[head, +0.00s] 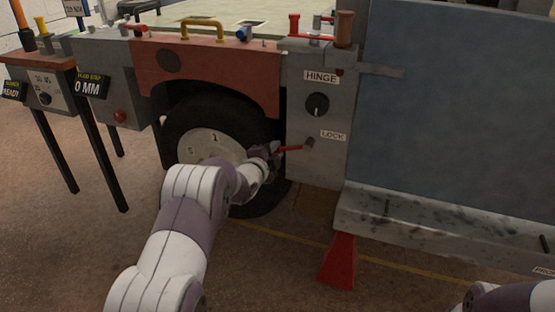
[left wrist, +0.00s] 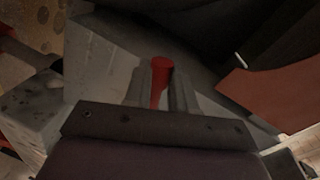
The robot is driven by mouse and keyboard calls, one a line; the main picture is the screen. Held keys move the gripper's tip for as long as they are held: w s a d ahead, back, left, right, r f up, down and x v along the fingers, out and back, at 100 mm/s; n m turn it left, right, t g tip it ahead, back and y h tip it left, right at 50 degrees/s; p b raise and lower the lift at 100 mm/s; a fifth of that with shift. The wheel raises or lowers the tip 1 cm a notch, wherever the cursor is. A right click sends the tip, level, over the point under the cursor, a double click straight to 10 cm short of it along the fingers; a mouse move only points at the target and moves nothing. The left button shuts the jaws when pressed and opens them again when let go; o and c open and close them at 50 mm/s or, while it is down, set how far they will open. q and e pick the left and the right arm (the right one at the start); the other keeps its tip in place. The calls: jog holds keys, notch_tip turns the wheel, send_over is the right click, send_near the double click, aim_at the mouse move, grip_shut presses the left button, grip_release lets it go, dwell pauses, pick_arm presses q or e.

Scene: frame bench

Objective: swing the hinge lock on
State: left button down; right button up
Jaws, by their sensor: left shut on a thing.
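The hinge lock is a red lever (head: 291,149) on the grey hinge panel (head: 318,175), beside the LOCK label (head: 333,135). It reaches left from a round pivot (head: 309,143) and lies nearly level. My left gripper (head: 276,151) is at the lever's left end, in front of the wheel, with its fingers shut on it. In the left wrist view the red lever (left wrist: 159,72) stands between the two fingers (left wrist: 160,92). The fingers hide part of it. My right gripper is not in view; only a bit of that arm shows at the bottom right.
A black knob (head: 317,104) sits above the lever under the HINGE label (head: 321,77). The tyre (head: 182,122) is close behind my left gripper. A large blue-grey panel (head: 460,110) stands at the right over a worn metal ledge (head: 440,225). A red wedge-shaped stand (head: 339,262) is below.

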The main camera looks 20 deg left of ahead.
pick_arm(q)
jog(key=shift+a+r+m, duration=0.15)
jog(key=shift+r+m, duration=0.5)
jog(key=shift+m, duration=0.15)
jog(key=shift+r+y, duration=0.1)
jog(key=shift+y, duration=0.2)
jog(key=c, duration=0.9)
grip_release()
jog(key=s+p, duration=0.1)
jog(key=s, duration=0.3)
jog(key=s+r+p, duration=0.1)
jog(key=s, duration=0.3)
jog(key=s+r+p, duration=0.1)
jog(key=s, duration=0.3)
jog(key=shift+s+a, duration=0.3)
jog(key=shift+a, duration=0.1)
